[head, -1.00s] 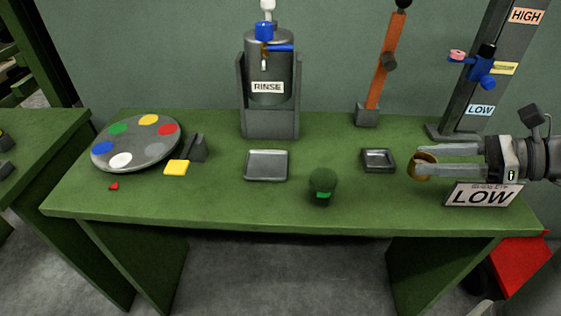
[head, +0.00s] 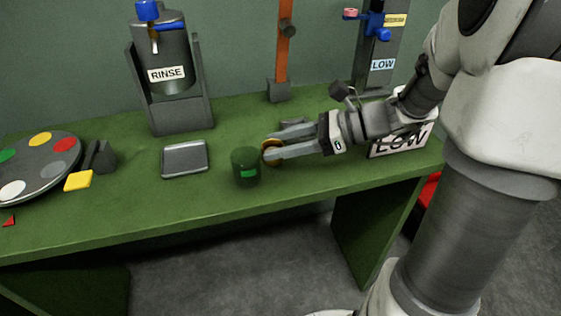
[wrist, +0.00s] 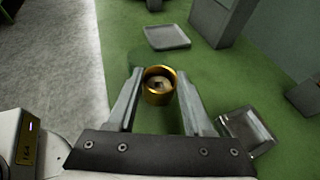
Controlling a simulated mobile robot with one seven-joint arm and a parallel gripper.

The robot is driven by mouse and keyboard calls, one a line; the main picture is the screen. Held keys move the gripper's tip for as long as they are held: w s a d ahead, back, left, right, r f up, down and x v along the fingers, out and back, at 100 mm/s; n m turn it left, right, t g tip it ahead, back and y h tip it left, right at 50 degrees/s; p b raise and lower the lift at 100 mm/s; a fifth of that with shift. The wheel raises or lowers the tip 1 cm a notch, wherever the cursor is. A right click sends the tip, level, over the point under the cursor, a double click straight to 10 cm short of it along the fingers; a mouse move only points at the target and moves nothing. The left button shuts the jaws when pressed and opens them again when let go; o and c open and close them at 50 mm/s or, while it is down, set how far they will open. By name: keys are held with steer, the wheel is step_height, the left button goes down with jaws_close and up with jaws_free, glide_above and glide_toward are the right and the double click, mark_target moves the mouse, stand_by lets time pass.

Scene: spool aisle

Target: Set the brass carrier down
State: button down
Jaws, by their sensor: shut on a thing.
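My gripper (head: 273,144) is shut on the brass carrier (head: 272,153), a short gold ring-like cup, just right of the dark green cylinder (head: 245,168) in the head view. In the wrist view the carrier (wrist: 159,87) sits upright between my two fingers, with something greyish inside it. I cannot tell whether its base touches the green table (head: 110,215) or hangs just above it. The small grey square dish (wrist: 247,132) is right of my fingers in the wrist view; my gripper mostly covers it in the head view.
A flat grey tray (head: 185,158) lies left of the green cylinder. The RINSE tank (head: 170,85), an orange post (head: 284,45) and the LOW stand (head: 375,60) line the back. A LOW sign (head: 392,146) stands at the right. A colour disc (head: 38,165) is at the left.

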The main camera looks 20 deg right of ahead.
mark_target(281, 160)
steer(key=shift+f+b, duration=0.85)
steer(key=shift+f, duration=1)
steer(key=shift+f, duration=0.1)
steer(key=shift+c, duration=1.5)
jaws_free()
steer(key=p+v, duration=0.4)
steer(key=v, duration=0.7)
steer(key=shift+a, duration=0.1)
steer(key=shift+s+d+r+p, duration=0.25)
steer(key=shift+d+p, duration=0.05)
steer(key=shift+d, duration=0.25)
